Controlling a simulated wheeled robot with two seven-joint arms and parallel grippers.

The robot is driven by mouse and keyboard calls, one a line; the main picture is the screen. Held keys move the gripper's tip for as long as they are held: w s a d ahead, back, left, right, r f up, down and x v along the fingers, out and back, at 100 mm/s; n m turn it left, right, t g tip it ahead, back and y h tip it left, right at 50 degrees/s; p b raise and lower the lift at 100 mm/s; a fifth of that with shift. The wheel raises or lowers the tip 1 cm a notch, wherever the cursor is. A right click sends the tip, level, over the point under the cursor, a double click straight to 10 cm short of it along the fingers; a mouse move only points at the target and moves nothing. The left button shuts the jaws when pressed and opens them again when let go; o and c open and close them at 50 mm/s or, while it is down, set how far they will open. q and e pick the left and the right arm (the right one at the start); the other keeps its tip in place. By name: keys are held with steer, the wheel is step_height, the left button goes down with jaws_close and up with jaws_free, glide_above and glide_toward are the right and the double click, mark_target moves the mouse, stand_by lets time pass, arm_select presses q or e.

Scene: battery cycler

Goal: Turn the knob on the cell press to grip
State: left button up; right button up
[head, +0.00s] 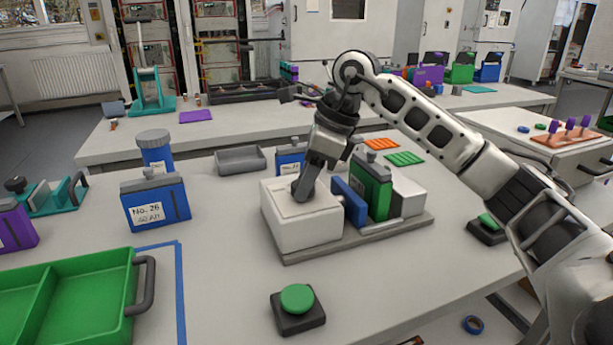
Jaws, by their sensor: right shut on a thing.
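The cell press is a white box (302,228) on a grey base plate (350,241), in the middle of the table. A blue plate (349,202) sticks out of its right side and faces a green cell (373,188), with a second white block (407,196) behind on the right. My right gripper (303,190) reaches down onto the top of the white box. It is shut on the knob there, which the fingers mostly hide, so its setting cannot be read. My left gripper is not in view.
A green button on a black base (297,299) stands in front of the press; another (487,227) is at the right edge. A blue cell labelled No. 26 (155,205) and a green tray (65,259) stand left. A grey bin (240,160) is behind.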

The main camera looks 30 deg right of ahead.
steer(key=shift+m+t+h, duration=0.3)
steer(key=shift+m+t, duration=0.1)
steer(key=shift+m, duration=0.9)
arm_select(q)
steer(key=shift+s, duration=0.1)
arm_select(e)
steer(key=o, duration=1)
arm_select(q)
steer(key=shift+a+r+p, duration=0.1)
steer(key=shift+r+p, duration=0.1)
steer(key=shift+p, duration=0.6)
arm_select(e)
steer(key=v, duration=1.6)
steer(key=shift+a, duration=0.15)
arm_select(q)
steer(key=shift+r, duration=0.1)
